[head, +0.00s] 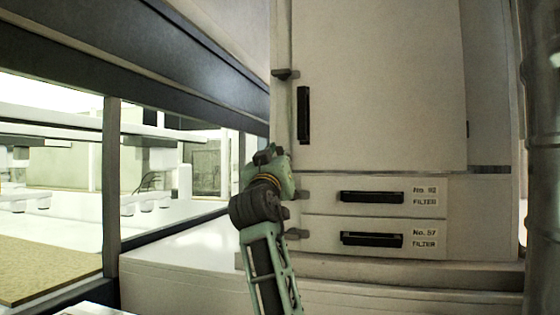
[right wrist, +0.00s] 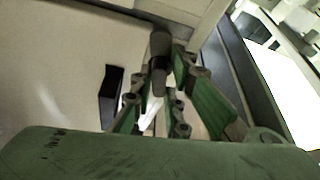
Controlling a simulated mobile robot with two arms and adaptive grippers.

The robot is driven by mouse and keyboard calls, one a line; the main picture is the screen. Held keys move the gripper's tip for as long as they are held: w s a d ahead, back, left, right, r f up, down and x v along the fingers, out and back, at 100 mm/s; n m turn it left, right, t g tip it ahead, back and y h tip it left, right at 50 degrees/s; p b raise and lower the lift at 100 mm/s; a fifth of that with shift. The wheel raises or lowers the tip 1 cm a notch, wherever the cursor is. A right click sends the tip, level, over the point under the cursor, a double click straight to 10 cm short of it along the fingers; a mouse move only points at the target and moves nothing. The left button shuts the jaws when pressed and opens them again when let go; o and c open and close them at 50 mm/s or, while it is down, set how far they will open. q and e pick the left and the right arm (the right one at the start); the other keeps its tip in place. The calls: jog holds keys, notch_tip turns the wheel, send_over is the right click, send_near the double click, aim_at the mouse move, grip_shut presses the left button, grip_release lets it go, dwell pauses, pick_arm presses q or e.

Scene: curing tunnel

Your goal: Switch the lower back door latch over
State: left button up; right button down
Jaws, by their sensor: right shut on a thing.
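The pale cabinet's back door (head: 380,85) is closed against its frame, with a black vertical handle (head: 303,115). The upper door latch (head: 285,74) is a small dark lever lying across the door's left edge. The lower door latch is hidden behind my right gripper (head: 272,156) in the head view. In the right wrist view, a dark grey lever, the lower latch (right wrist: 160,44), stands between the green fingers. My right gripper is shut on it beside the door's lower left edge. The latch's exact angle is hard to tell. My left gripper is out of view.
Two filter drawers with black handles (head: 371,197) (head: 371,240) sit below the door, with small latches (head: 299,195) (head: 297,234) at their left. A dark post (head: 112,190) and glazed tunnel opening lie to the left. A pipe (head: 542,150) stands at far right.

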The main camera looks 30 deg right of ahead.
jog(key=shift+m+g+h+b, duration=0.4)
jog(key=shift+m+g+h, duration=0.2)
jog(key=shift+m, duration=0.9)
dwell(2.0)
jog(key=c, duration=1.8)
grip_release()
jog(key=shift+o, duration=0.2)
jog(key=shift+a, duration=0.1)
jog(key=v, duration=1.2)
